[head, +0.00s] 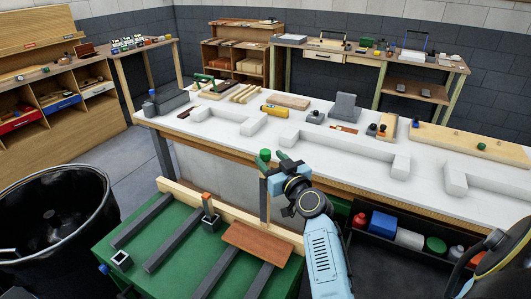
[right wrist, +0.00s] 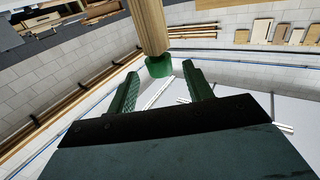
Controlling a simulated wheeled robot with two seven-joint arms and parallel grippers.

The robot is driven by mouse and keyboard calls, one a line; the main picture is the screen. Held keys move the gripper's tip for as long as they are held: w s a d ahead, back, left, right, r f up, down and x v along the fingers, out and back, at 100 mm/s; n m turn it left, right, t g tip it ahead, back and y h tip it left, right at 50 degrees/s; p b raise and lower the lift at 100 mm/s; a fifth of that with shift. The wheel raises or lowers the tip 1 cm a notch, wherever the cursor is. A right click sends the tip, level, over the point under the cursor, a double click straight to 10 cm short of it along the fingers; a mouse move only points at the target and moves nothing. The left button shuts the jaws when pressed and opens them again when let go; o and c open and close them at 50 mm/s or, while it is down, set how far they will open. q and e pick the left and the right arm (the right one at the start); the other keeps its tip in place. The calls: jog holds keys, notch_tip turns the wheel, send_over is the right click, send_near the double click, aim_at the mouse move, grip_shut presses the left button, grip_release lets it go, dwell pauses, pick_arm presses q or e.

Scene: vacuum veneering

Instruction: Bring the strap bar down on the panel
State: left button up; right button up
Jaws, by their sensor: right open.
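The strap bar (head: 264,200) is a pale wooden bar standing upright at the back of the green bench. Its top has a green end (head: 265,155). In the right wrist view the wooden bar (right wrist: 149,25) comes in from the top, and its green cap (right wrist: 159,66) sits close to my fingertips. The panel (head: 257,243) is a flat reddish-brown board lying across grey bars. My right gripper (head: 277,160) is at the top of the strap bar. In the wrist view it (right wrist: 160,76) is open with nothing gripped. My left gripper is not in view.
The green bench (head: 180,222) carries several grey bars (head: 145,220) and a small post with an orange top (head: 207,203). A white worktable (head: 240,135) with blocks stands behind. A black bin (head: 50,225) is at left, and a dark tray of containers (head: 410,238) at right.

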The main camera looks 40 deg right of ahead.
aim_at(268, 156)
jog(key=shift+w+d, duration=0.2)
jog(key=shift+w, duration=1.65)
jog(key=shift+c, duration=0.3)
grip_shut()
